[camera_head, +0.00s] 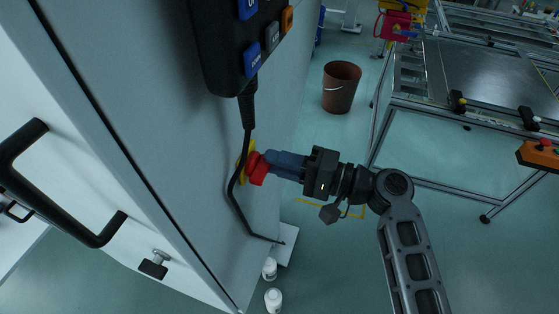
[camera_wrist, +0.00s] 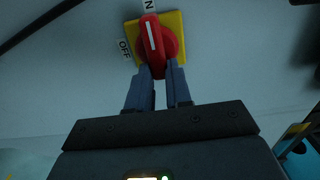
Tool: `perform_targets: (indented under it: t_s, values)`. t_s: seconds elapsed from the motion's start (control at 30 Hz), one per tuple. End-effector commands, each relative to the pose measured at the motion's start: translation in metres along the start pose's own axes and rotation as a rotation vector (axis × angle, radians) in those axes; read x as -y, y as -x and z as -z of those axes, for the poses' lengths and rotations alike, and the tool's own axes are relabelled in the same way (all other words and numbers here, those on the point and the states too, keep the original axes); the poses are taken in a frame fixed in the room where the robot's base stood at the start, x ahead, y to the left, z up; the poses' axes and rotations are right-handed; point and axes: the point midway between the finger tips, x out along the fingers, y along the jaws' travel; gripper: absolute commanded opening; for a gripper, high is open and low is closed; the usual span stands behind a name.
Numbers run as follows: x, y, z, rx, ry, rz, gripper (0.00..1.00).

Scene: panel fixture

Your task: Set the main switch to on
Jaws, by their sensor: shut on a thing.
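The main switch is a red rotary knob (camera_head: 257,168) on a yellow plate on the side of the pale cabinet. In the wrist view the red knob (camera_wrist: 152,38) has a white line along its handle, pointing up to a label cut off by the picture's edge, with "N" showing. The "OFF" label (camera_wrist: 125,49) is to the left of the yellow plate (camera_wrist: 130,28). My gripper (camera_head: 274,163) reaches the knob from the right. In the wrist view my gripper (camera_wrist: 163,70) has its two fingers shut on the lower part of the red handle.
A pendant (camera_head: 240,45) with blue buttons hangs above the switch, its black cable (camera_head: 235,195) running beside the knob. A black door handle (camera_head: 60,180) is at left. White bottles (camera_head: 274,300) stand below. A brown bucket (camera_head: 341,88) and metal table (camera_head: 490,75) are at right.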

Motion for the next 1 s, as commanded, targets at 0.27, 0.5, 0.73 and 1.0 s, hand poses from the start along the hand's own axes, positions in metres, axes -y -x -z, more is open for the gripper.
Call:
perform_targets:
  t_s: [0.27, 0.5, 0.73, 1.0]
  values:
    - [-0.001, 0.001, 0.0, -0.002, -0.001, -0.001, 0.42]
    - [-0.001, 0.0, 0.0, -0.001, 0.0, -0.001, 0.45]
    - [-0.002, 0.021, 0.001, -0.003, -0.001, 0.0, 0.45]
    - [-0.002, 0.064, 0.001, -0.004, -0.001, 0.0, 0.45]
